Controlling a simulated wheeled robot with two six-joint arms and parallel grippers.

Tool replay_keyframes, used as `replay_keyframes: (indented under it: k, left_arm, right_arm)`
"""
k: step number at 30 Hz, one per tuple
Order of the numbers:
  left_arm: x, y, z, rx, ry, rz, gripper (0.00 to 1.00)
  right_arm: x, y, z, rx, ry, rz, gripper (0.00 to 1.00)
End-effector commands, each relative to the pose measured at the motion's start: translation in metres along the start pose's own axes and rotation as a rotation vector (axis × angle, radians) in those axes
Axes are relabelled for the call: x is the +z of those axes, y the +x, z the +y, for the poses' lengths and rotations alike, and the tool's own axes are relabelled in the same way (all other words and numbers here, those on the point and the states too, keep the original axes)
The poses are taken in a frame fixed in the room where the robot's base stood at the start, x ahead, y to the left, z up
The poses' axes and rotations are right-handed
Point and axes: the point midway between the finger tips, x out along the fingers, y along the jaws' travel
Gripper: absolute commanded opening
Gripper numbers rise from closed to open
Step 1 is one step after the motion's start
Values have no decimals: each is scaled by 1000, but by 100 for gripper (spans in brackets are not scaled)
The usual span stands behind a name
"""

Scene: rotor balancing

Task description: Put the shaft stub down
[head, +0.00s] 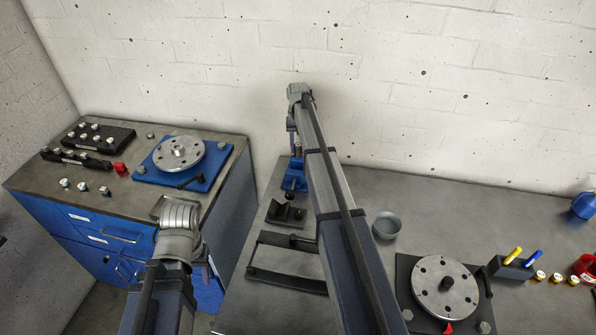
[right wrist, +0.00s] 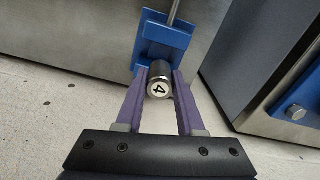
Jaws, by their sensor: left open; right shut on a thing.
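A short dark metal cylinder with a white end face marked 4, which I take to be the shaft stub (right wrist: 160,82), is between the purple fingers of my right gripper (right wrist: 161,88) in the right wrist view. The gripper is shut on it. A blue fixture with a rod (right wrist: 163,38) is right behind the stub; I cannot tell whether they touch. In the head view my right gripper (head: 292,140) hangs above the far left part of the right bench, over the blue fixture (head: 294,176); the stub cannot be made out there. My left gripper (head: 206,272) is open, mostly hidden behind its wrist.
A black V-block (head: 286,215) and a black frame (head: 282,268) stand on the right bench (head: 450,215). A round dish (head: 386,225) and a rotor disc (head: 445,288) are right of my right arm. The left bench carries another rotor (head: 180,153) and black racks (head: 98,135).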

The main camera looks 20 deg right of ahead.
Motion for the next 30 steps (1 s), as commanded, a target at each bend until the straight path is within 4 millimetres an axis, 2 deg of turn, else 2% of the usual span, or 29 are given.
replay_keyframes:
  k: [1, 9, 19, 27, 30]
  left_arm:
    - [-1, 11, 1, 0, 0, 0, 42]
    - [-3, 52, 5, 0, -1, 0, 42]
    - [-4, 60, 6, 0, -1, 0, 42]
    - [-5, 91, 9, 0, -1, 0, 42]
    - [-6, 95, 9, 0, -1, 0, 42]
  right_arm:
    - [0, 11, 0, 0, 0, 0, 0]
    - [0, 52, 0, 0, 1, 0, 0]
    - [0, 60, 0, 0, 1, 0, 0]
    - [0, 92, 0, 0, 1, 0, 0]
    - [0, 96, 0, 0, 1, 0, 0]
